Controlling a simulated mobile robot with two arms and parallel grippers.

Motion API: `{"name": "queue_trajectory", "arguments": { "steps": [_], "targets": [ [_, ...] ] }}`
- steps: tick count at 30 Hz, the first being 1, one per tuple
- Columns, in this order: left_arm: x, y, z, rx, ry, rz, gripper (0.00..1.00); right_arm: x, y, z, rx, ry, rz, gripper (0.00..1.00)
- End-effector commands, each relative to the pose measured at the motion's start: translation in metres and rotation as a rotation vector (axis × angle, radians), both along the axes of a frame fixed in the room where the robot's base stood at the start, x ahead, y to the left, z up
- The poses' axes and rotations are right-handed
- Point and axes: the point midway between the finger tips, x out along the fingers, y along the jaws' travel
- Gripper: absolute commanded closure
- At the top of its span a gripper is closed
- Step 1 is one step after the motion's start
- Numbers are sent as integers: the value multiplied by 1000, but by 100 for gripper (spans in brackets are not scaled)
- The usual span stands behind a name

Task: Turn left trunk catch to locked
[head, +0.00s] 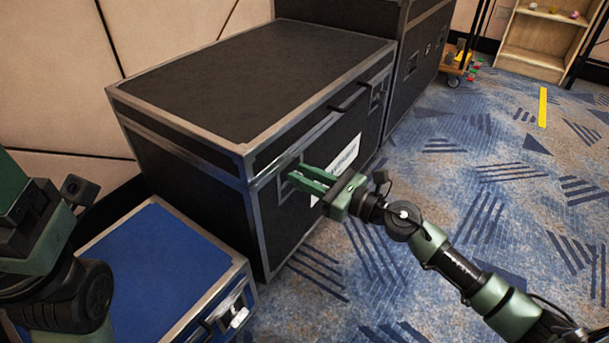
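A large black trunk (230,82) with metal edges stands in the middle of the head view, its lid closed. Its right catch (378,97) shows on the front face near the right end. The left catch plate (284,190) is on the front face near the left corner, mostly hidden behind my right gripper (297,179). The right gripper's two green fingers point at this plate with a gap between them. I cannot tell whether they touch the catch, or how the catch is turned. Of my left arm only links show at the left edge; its gripper is out of view.
A blue case (160,262) with metal edges stands at the lower left, close to the trunk. Another black case (418,50) stands behind the trunk. A wooden shelf (540,45) and a small cart (456,72) are at the back right. The carpet (500,190) at right is clear.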

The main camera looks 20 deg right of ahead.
Motion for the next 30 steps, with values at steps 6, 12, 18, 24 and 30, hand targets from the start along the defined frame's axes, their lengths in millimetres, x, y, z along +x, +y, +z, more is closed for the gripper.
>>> {"name": "queue_trajectory", "arguments": {
  "steps": [6,12,18,24,30],
  "targets": [
    [0,0,0,0,0,0,29,0,0,0,0,0,0,100],
    [0,0,2,-1,-1,0,29,0,-1,1,13,10,0,100],
    [1,1,4,-4,5,-1,29,1,-2,2,72,56,-1,100],
    [8,2,-4,-6,51,-2,29,4,-5,3,188,146,-2,100],
    [14,3,-10,-7,96,-4,29,6,-9,2,335,261,-1,100]
  ]
}}
